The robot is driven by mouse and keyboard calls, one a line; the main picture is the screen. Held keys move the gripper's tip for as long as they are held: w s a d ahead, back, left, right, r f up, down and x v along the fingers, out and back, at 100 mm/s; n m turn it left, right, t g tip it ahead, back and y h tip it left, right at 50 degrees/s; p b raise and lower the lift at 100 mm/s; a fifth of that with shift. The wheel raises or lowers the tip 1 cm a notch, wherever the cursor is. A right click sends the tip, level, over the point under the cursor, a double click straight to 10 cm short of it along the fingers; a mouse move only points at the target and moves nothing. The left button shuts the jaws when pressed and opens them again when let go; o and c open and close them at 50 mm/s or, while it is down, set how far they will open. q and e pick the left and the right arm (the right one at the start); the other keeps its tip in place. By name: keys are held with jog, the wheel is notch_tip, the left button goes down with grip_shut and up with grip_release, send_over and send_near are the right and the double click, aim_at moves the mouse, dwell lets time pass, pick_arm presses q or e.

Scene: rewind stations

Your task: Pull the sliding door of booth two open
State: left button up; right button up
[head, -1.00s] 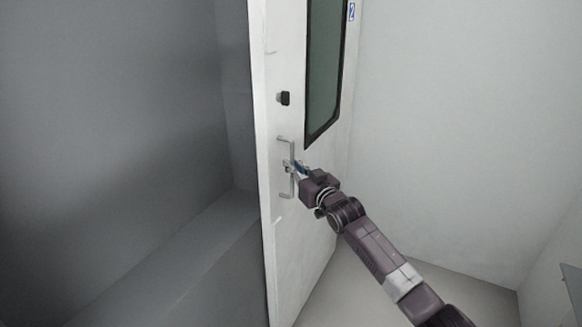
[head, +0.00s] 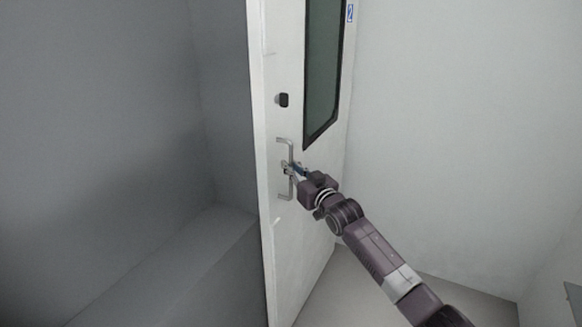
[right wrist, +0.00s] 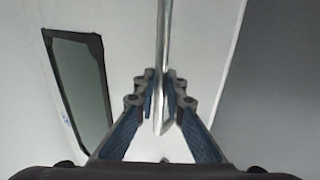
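The white sliding door (head: 300,235) stands edge-on in the middle of the head view, with a dark window (head: 322,75) and a blue number 2 label (head: 350,13) at its top right. To its left is a grey opening. A vertical metal bar handle (head: 284,148) is on the door below a small black knob (head: 283,100). My right gripper (head: 289,169) is at the middle of the handle. In the right wrist view its fingers (right wrist: 160,100) lie closely on both sides of the handle bar (right wrist: 163,40). My left gripper is in neither view.
Inside the opening, a grey bench-like ledge (head: 185,260) runs along the grey wall (head: 90,110). A pale wall (head: 450,130) stands to the right of the door. Bare floor (head: 400,310) shows at its foot.

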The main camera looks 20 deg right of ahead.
jog(key=o, duration=0.4)
jog(key=shift+d, duration=0.1)
jog(key=shift+c, duration=0.2)
jog(key=s, duration=1.2)
jog(key=shift+d, duration=0.4)
